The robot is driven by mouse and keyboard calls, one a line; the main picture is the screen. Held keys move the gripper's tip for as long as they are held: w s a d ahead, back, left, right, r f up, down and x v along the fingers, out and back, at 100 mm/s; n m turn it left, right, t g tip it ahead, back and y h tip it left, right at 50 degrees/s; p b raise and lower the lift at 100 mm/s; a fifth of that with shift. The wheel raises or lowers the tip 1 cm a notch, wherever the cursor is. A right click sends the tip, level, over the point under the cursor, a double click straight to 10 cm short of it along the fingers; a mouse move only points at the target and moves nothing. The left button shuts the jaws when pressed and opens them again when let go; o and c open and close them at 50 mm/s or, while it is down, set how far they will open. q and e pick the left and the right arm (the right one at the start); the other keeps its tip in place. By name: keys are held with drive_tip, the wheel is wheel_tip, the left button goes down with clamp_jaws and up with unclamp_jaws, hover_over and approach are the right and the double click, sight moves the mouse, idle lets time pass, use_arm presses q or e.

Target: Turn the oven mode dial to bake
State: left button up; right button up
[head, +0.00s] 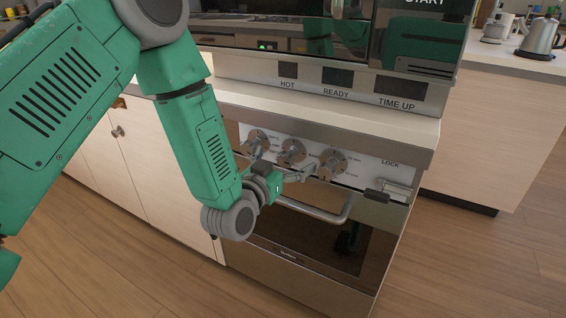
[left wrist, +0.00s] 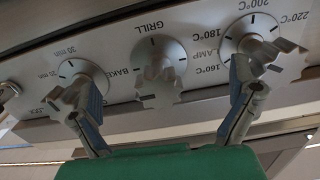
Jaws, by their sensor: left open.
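The oven mode dial is the middle knob of three on the oven's front panel, seen in the head view (head: 292,151). In the left wrist view the silver mode dial (left wrist: 158,72) has GRILL, BAKE and LAMP printed around it; I cannot tell which mark it points to. My left gripper (head: 284,168) is open in front of the panel. In the left wrist view its fingers (left wrist: 162,82) are spread wide to either side of the mode dial's grip, their tips overlapping the neighbouring dials. Contact cannot be told. My right gripper is not in view.
The temperature dial (left wrist: 255,45) and the minutes dial (left wrist: 80,85) flank the mode dial closely. Below the panel is the oven door handle (head: 322,213). A lock lever (head: 390,192) is at the panel's right. The counter edge (head: 330,120) overhangs above.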

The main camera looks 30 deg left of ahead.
sight(283, 163)
use_arm(q)
drive_tip(key=shift+s+d, duration=0.1)
drive_tip(key=shift+s, duration=3.35)
drive_tip(key=shift+p, duration=0.35)
